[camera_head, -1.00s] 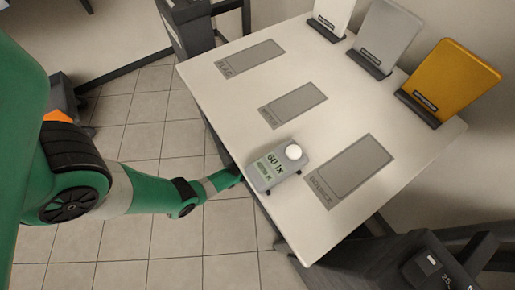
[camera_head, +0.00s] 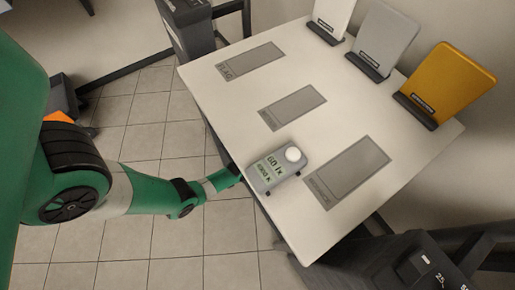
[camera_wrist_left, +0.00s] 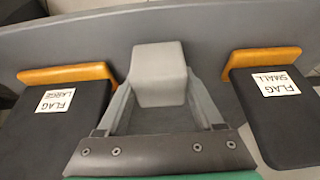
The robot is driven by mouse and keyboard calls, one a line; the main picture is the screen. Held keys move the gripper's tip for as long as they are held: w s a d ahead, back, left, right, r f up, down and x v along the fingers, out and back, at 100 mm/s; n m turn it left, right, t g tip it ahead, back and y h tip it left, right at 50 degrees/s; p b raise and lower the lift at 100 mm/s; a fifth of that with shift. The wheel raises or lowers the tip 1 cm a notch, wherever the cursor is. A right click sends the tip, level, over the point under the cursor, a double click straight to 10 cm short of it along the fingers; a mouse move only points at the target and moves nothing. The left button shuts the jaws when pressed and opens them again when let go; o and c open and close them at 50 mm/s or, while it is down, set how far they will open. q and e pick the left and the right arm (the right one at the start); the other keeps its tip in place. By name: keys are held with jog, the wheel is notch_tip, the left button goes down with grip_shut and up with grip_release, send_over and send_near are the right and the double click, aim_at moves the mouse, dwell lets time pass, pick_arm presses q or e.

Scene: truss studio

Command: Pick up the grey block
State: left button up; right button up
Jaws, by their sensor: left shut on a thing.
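The grey block (camera_wrist_left: 158,62) is in the left wrist view, between the two fingers of my left gripper (camera_wrist_left: 160,92). The fingers are shut on its sides, and its far end sticks out past them. In the head view the end of my left arm reaches the near left edge of the table. The gripper tip is mostly hidden there, and the block does not show in that view. My right gripper is in neither current view.
Black flags labelled LARGE (camera_wrist_left: 60,130) and SMALL (camera_wrist_left: 285,130) flank the gripper. On the table (camera_head: 235,120) stand a light meter (camera_head: 278,170) and white, grey (camera_head: 384,38) and gold (camera_head: 447,85) panels. Three grey marked areas (camera_head: 292,107) on it are empty.

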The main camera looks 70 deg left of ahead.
pick_arm(q)
jog(key=s+d+r+p, duration=0.9)
jog(key=d+r+p, duration=0.1)
jog(key=r+p, duration=0.1)
jog(key=shift+s+r+p, duration=0.4)
jog(key=shift+p, duration=0.15)
